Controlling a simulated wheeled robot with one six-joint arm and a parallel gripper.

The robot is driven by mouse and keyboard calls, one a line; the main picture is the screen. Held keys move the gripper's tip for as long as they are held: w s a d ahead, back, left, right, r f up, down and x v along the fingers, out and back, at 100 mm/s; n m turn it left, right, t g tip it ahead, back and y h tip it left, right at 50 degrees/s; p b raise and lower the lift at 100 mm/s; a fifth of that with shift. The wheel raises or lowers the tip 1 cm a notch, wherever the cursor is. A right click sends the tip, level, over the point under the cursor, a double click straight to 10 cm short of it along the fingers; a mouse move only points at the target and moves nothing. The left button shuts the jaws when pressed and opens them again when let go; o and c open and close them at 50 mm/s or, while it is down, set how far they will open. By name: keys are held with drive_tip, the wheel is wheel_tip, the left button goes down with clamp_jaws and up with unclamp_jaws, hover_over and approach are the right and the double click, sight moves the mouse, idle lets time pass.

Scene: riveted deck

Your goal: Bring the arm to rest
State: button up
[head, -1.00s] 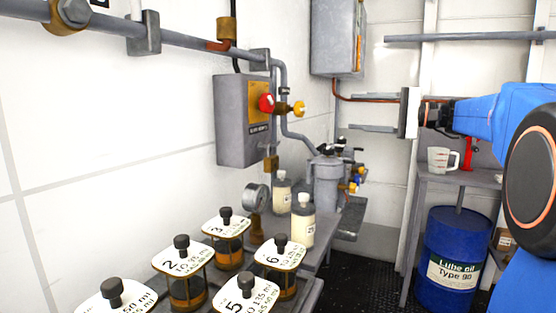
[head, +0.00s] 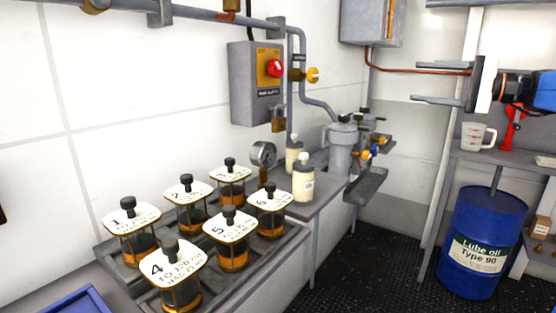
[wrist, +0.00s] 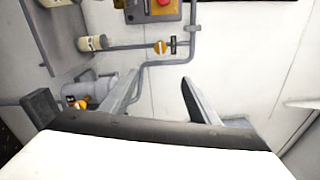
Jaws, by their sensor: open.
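My gripper (head: 413,84) is at the upper right of the head view, held out level and pointing left. Its two grey fingers are apart with nothing between them. It is in the air in front of the white wall, above and left of the shelf with the measuring jug. In the wrist view my gripper (wrist: 160,80) also shows its fingers apart and empty, with pipe and white wall behind. Blue parts of my arm show at the right edge of the head view.
Several numbered sample jars stand in a tray (head: 105,252) at lower left. A grey control box (head: 243,85) and pipes are on the wall. A jug (head: 478,136) stands on the right shelf, above a blue drum (head: 482,245). The dark floor (head: 380,265) between looks clear.

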drive_tip(key=s+a+f+n+g+h, duration=0.1)
drive_tip(key=s+a+f+g+h, duration=0.1)
drive_tip(key=s+a+f, duration=0.4)
drive_tip(key=s+a+f+n+g+h, duration=0.1)
drive_tip(key=s+a+f+h, duration=0.2)
drive_tip(key=f, duration=0.6)
drive_tip(key=s+a+f+n+g+h, duration=0.1)
drive_tip(key=s+a+f+g, duration=0.1)
drive_tip(key=s+a+f, duration=0.4)
drive_tip(key=s+d+f+n+h, duration=0.3)
drive_tip(key=s+f+h, duration=0.1)
drive_tip(key=s+f, duration=0.5)
drive_tip(key=s+d+f+n+h, duration=0.3)
drive_tip(key=s+f, duration=0.5)
drive_tip(key=f, duration=0.4)
drive_tip(key=shift+s+d+f+n+g+h, duration=0.3)
drive_tip(key=shift+s+d+g+h, duration=0.1)
drive_tip(key=shift+h, duration=0.4)
